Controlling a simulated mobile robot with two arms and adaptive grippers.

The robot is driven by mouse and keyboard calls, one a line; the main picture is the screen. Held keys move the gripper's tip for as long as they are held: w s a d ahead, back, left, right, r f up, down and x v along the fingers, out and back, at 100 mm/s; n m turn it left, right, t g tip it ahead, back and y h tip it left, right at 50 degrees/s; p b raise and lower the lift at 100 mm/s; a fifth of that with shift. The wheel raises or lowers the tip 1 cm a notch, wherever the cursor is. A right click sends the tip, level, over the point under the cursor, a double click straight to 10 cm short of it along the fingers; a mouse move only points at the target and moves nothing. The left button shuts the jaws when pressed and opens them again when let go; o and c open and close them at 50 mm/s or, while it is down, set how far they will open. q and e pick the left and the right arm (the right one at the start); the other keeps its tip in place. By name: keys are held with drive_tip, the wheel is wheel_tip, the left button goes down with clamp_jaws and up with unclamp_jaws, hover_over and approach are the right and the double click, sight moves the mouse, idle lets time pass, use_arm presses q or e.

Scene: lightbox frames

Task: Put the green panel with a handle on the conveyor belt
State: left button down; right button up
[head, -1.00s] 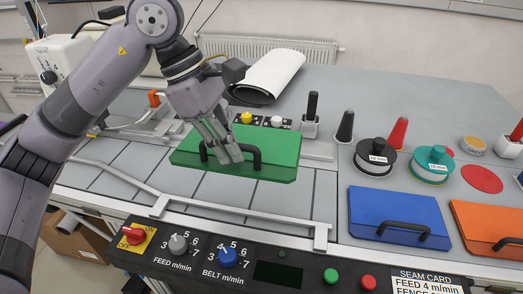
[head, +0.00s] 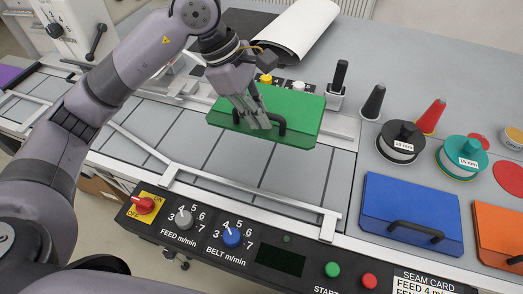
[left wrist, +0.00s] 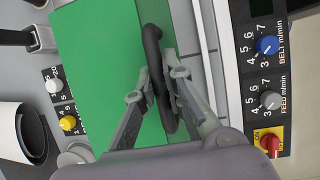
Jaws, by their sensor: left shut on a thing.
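The green panel (head: 299,108) is held over the right part of the grey segmented conveyor belt (head: 215,172), near the belt's far side. I cannot tell whether the panel touches the belt. My left gripper (head: 260,122) comes down on the panel from above and is shut on its black handle. In the left wrist view the black handle (left wrist: 153,50) runs between the two fingers, with the green panel (left wrist: 98,70) beneath. My right gripper is not in view.
A low front guide rail (head: 235,186) runs along the belt above the control panel with its knobs (head: 231,237). A blue panel (head: 400,205) and an orange panel (head: 495,225) lie at right. Tape reels (head: 401,141) and cones stand behind them. The belt's front middle is clear.

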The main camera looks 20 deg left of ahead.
sight(236, 125)
use_arm(q)
wheel_tip(236, 125, down, 11)
drive_tip(key=shift+f+p, duration=0.1)
drive_tip(key=shift+p, duration=1)
wheel_tip(236, 125, down, 4)
drive_tip(key=shift+r+p, duration=0.25)
drive_tip(key=shift+p, duration=0.2)
drive_tip(key=c, duration=1.7)
unclamp_jaws()
drive_tip(key=b+v, duration=0.4)
drive_tip(key=v, duration=0.6)
drive_tip(key=shift+a+r, duration=0.15)
drive_tip(key=shift+r, duration=0.15)
drive_tip(key=shift+s+a+r, duration=0.1)
drive_tip(key=shift+a+r, duration=0.15)
drive_tip(key=shift+r, duration=0.4)
